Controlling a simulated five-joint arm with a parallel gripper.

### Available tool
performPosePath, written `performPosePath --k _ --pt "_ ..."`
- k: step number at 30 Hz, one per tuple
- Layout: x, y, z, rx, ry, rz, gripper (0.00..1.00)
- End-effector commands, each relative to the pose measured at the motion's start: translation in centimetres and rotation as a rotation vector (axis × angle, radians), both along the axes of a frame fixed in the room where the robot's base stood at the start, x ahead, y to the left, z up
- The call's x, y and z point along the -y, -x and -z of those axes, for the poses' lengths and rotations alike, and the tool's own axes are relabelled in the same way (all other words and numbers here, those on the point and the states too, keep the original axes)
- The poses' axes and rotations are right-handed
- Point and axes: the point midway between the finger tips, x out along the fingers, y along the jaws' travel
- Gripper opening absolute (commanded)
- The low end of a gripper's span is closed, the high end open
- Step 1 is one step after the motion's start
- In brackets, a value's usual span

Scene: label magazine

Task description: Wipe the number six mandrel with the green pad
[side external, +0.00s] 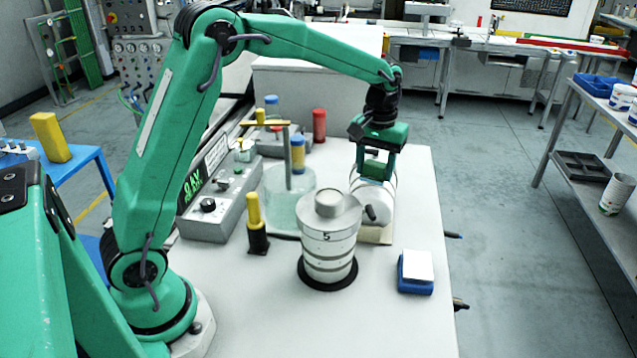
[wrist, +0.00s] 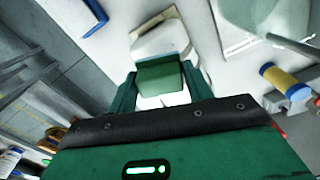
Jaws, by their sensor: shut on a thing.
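My gripper (side external: 374,168) is at the right side of the bench, pointing down, and is shut on a green pad (wrist: 160,76). The pad fills the space between the two fingers in the wrist view. A white banded mandrel marked 5 (side external: 329,262) stands upright in front, partly hiding the cylinder.
A blue block with a white top (side external: 416,270) lies at front right. A yellow-and-black upright piece (side external: 257,225), a clear round vessel (side external: 280,182) and a control box with a display (side external: 215,205) stand to the left.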

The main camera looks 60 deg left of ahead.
Motion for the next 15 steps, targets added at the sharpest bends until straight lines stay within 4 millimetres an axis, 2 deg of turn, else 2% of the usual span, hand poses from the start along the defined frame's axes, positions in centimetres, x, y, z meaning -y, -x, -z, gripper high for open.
performPosePath --k 7,15 --pt "-0.2 -0.2 2.8 -0.002 0.000 -0.001 0.32" --pt "-2.0 -2.0 2.8 0.000 0.000 -0.001 0.32"
